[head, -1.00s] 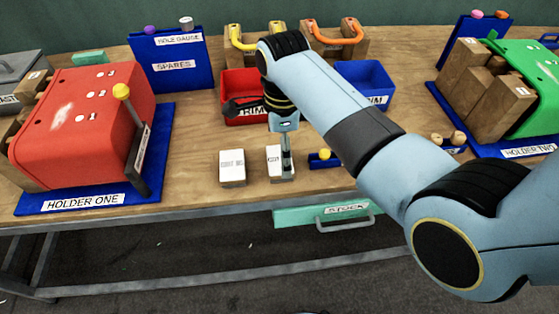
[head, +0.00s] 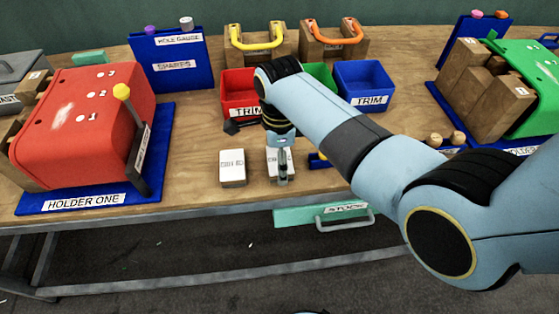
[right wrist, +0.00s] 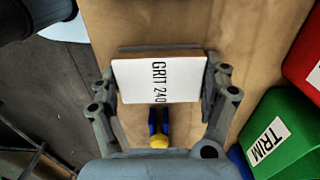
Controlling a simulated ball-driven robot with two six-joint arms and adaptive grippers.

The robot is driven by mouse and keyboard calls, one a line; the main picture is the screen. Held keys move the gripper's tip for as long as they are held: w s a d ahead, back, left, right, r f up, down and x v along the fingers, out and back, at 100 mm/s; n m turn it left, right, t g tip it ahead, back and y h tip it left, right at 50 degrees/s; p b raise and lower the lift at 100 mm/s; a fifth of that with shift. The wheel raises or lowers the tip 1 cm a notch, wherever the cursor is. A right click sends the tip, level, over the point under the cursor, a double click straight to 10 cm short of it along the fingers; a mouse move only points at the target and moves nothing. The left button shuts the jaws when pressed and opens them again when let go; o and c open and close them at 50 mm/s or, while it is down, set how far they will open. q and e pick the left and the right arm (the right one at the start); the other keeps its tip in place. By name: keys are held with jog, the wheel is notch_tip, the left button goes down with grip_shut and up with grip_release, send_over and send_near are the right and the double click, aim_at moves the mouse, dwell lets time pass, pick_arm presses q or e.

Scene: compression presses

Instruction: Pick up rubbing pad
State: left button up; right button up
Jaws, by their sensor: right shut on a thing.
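A rubbing pad (head: 279,158) with a white top is in my right gripper (head: 281,172), near the front of the bench. In the right wrist view the pad (right wrist: 158,80) reads GRIT 240, with a grey-brown block edge behind the white face. The right gripper's fingers (right wrist: 160,90) press on its two short ends. I cannot tell whether it is clear of the bench top. A second white pad (head: 232,167) stands just to the left, apart from the gripper; its label is too blurred to read. My left gripper is not in view.
Red (head: 240,93), green (head: 319,75) and blue (head: 362,85) trim bins stand behind. A small blue holder with a yellow knob (right wrist: 159,142) is close to the held pad. The red press (head: 75,125) is left, the green press (head: 530,85) right. Bare bench lies left of the pads.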

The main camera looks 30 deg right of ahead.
jog(key=shift+r, duration=0.6)
notch_tip(320, 180, up, 3)
jog(key=shift+s+d+r, duration=0.1)
jog(key=s+d+r, duration=0.6)
jog(key=s, duration=0.3)
jog(key=shift+s+d+r, duration=0.2)
jog(key=shift+d+r, duration=0.05)
jog(key=shift+r, duration=0.05)
